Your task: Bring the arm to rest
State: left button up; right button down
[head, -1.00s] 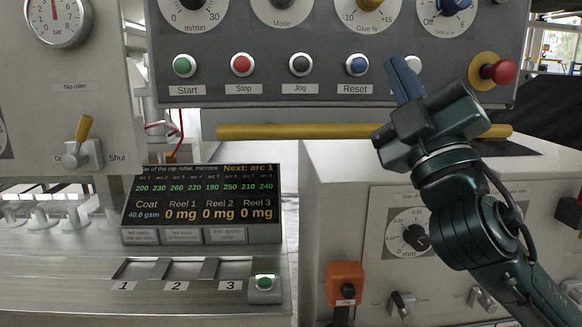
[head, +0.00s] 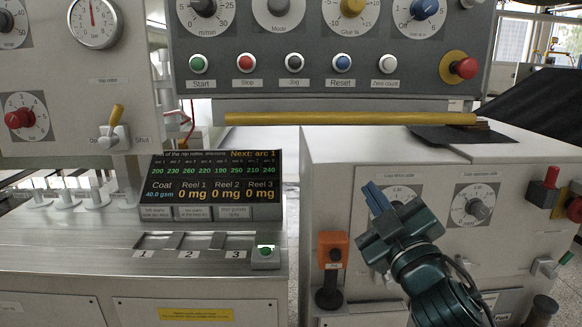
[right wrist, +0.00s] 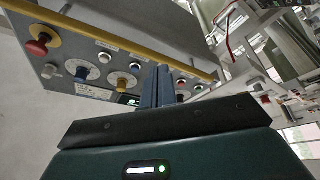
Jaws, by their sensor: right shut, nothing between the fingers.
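My right gripper (head: 377,198) is dark green with blue fingers. In the head view it hangs in front of the light grey cabinet at the lower right, its fingers pointing up and left, partly over a dial. Its fingers are together and hold nothing. In the right wrist view the blue fingers (right wrist: 164,87) stand side by side, with the button panel (right wrist: 100,55) beyond them. I cannot tell whether the fingertips touch anything, but they look clear of the cabinet front. My left gripper is not in view.
The control panel (head: 270,105) has a row of buttons and a red emergency knob (head: 464,68). A yellow bar (head: 350,118) runs below it. An orange box (head: 332,249) is left of the gripper. A display (head: 212,184) stands on the metal bench (head: 90,250).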

jog(key=s+f+m+g+h+p, duration=0.1)
jog(key=s+f+m+g, duration=0.15)
jog(key=f, duration=0.95)
jog(key=s+f+m+g+p, duration=0.15)
jog(key=s+f+g, duration=0.25)
jog(key=f, duration=0.8)
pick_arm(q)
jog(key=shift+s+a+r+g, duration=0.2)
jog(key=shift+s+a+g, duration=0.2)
pick_arm(e)
jog(key=s+d+f+m+g, duration=0.1)
jog(key=s+f+m+g, duration=0.3)
jog(key=s+f, duration=1.1)
jog(key=shift+s+f+m+h, duration=0.3)
jog(key=shift+s+f+h, duration=0.1)
jog(key=shift+s, duration=0.1)
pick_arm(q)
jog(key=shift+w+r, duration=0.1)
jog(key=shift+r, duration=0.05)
